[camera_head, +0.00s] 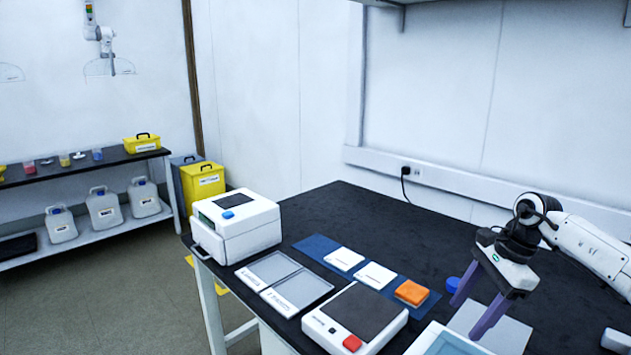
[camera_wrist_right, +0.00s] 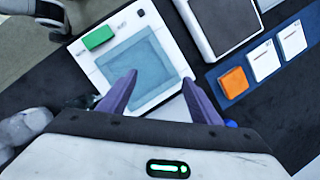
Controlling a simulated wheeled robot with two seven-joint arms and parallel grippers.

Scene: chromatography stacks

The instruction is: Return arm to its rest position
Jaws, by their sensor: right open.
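My right gripper (camera_head: 480,312) comes in from the right in the head view. Its two purple fingers point down, apart and empty, above the right part of the black bench (camera_head: 345,215). In the right wrist view the fingers (camera_wrist_right: 165,95) are also spread with nothing between them. Below them lies a white device with a pale blue panel (camera_wrist_right: 135,65) and a green button. My left gripper does not show in the head view.
A blue mat holds two white blocks (camera_head: 344,259) and an orange block (camera_head: 411,292). A white box-shaped device (camera_head: 236,225), a grey two-part tray (camera_head: 270,280) and a device with a red button (camera_head: 355,318) stand nearby. A blue round object (camera_head: 453,285) is near the gripper. The bench's back is clear.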

